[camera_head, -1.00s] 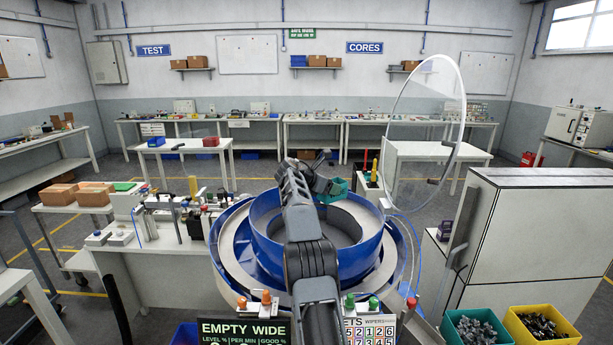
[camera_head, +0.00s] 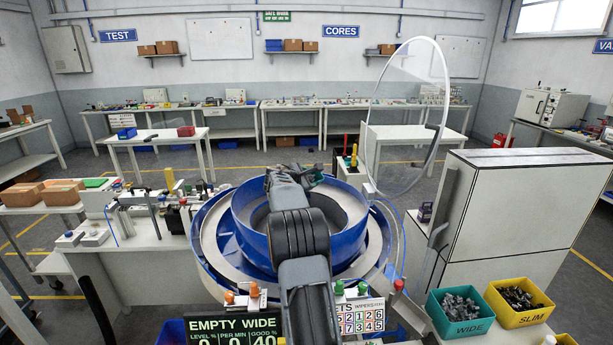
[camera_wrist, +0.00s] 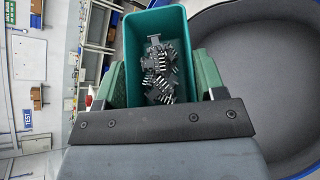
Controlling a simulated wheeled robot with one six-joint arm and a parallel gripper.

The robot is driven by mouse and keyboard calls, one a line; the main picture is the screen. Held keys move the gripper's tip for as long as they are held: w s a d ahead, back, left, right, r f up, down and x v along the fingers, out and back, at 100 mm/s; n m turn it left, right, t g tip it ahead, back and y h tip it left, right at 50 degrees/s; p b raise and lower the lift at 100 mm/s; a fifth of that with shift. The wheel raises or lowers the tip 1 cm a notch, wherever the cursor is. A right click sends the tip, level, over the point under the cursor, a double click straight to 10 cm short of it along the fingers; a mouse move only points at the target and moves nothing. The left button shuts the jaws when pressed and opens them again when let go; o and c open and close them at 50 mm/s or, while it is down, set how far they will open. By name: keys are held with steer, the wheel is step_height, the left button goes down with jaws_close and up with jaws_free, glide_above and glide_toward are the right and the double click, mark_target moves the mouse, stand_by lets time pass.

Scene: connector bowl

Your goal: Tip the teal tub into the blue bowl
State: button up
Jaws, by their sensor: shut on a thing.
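My gripper (camera_wrist: 158,76) is shut on a teal tub (camera_wrist: 117,128), with a green-padded finger on each side of it in the wrist view. Several dark connectors (camera_wrist: 160,72) lie inside the held tub. The blue bowl (camera_head: 250,235) stands in the middle of the head view. Its grey inside (camera_wrist: 262,75) shows to the right of the tub in the wrist view. In the head view the held tub (camera_head: 314,179) is at the bowl's far side, mostly hidden by my arm. I cannot tell its exact height above the bowl.
A clear round lid (camera_head: 445,75) stands raised at the bowl's right. A second teal tub (camera_head: 462,330), marked WIDE, and a yellow tub (camera_head: 527,318), marked SLIM, hold parts at front right. A white cabinet (camera_head: 525,205) is on the right. A bench with fixtures (camera_head: 130,265) is left.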

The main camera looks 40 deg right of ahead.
steer(key=shift+f+m+t+b, duration=0.2)
steer(key=shift+m+t+b, duration=0.3)
steer(key=shift+m+t, duration=0.1)
steer(key=b, duration=0.2)
steer(key=shift+w+f+m+h+b, duration=0.1)
steer(key=shift+f+m+h+b, duration=0.05)
steer(key=shift+m+h+b, duration=0.2)
steer(key=m+b, duration=0.1)
steer(key=b, duration=0.3)
steer(key=shift+t+h, duration=0.25)
steer(key=shift+t, duration=0.15)
steer(key=m+b, duration=0.1)
steer(key=b, duration=0.2)
steer(key=b, duration=0.3)
steer(key=shift+f+m+t+h, duration=0.1)
steer(key=shift+m+t+h, duration=0.25)
steer(key=shift+t+h, duration=0.05)
steer(key=shift+r+m+t+b, duration=0.3)
steer(key=shift+m+b, duration=0.3)
steer(key=shift+b, duration=1)
